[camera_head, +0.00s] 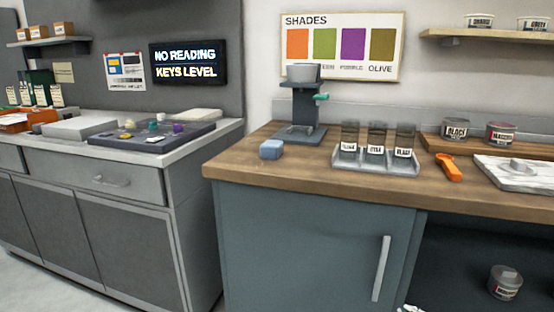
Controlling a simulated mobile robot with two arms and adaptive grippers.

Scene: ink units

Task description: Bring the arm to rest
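Neither of my grippers shows clearly in the head view, and no arm reaches over the counters. A small white shape (412,309) is cut off by the bottom edge; I cannot tell what it is. The wooden counter (240,166) stands in front of me, with a grey-blue door below it.
A dark dispenser stand (305,105), blue block (271,149), rack of labelled jars (376,160), orange tool (449,168) and marble slab (515,172) stand on the wooden counter. A dark tray (150,137) lies on the left counter. Lower right, a tin (504,282) sits in an open bay.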

